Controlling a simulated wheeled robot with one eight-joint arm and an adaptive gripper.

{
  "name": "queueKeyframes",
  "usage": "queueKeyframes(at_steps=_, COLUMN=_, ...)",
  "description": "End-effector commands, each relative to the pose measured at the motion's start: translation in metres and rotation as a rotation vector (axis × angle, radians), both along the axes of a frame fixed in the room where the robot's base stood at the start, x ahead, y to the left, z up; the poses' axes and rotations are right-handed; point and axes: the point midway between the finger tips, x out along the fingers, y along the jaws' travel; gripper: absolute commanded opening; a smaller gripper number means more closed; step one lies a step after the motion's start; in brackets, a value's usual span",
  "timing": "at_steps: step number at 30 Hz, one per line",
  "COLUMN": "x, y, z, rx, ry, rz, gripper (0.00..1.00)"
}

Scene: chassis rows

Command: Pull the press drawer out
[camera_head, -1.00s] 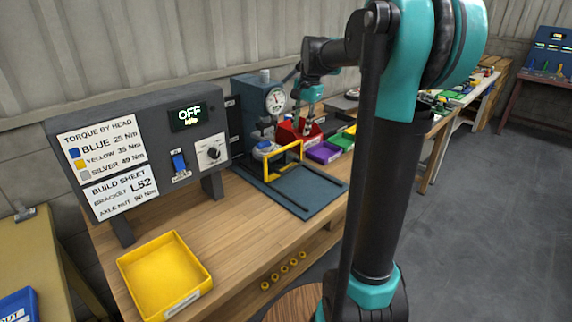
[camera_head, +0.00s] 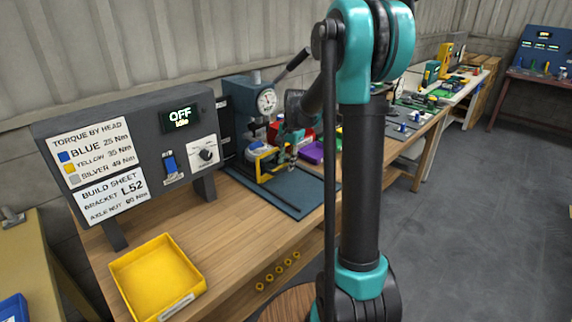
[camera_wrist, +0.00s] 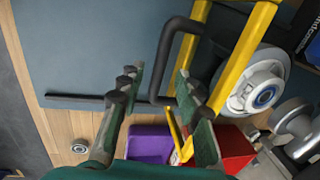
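The press (camera_head: 262,100), with a round dial, stands at the back of the bench. Its drawer has a yellow frame (camera_head: 268,166) above a blue-grey base plate (camera_head: 300,200) with dark rails. In the wrist view the yellow frame (camera_wrist: 246,55) runs beside a round silver part with a blue centre (camera_wrist: 262,95). A black U-shaped handle (camera_wrist: 162,62) stands out from the frame. My gripper (camera_wrist: 158,80) is open, its two dark green fingers on either side of the handle bar in the picture. I see no contact, and depth is hard to judge. In the head view my gripper (camera_head: 292,155) is beside the yellow frame.
A purple bin (camera_wrist: 150,143) and a red bin (camera_wrist: 236,148) sit close to the press. A grey control panel (camera_head: 130,150) reading OFF stands at the left. A yellow tray (camera_head: 157,277) lies at the bench front. The wood between tray and plate is clear.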

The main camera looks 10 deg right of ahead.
Motion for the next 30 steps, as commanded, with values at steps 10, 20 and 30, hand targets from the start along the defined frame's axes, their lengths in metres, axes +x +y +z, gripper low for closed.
queueKeyframes(at_steps=10, x=0.0017, y=0.0014, z=-0.0136, rx=0.0, ry=0.0, rz=0.0, gripper=0.34)
queueKeyframes(at_steps=20, x=0.0017, y=0.0014, z=-0.0132, rx=0.0, ry=0.0, rz=0.0, gripper=0.09)
queueKeyframes(at_steps=30, x=0.0017, y=0.0013, z=-0.013, rx=0.0, ry=0.0, rz=-0.001, gripper=0.0)
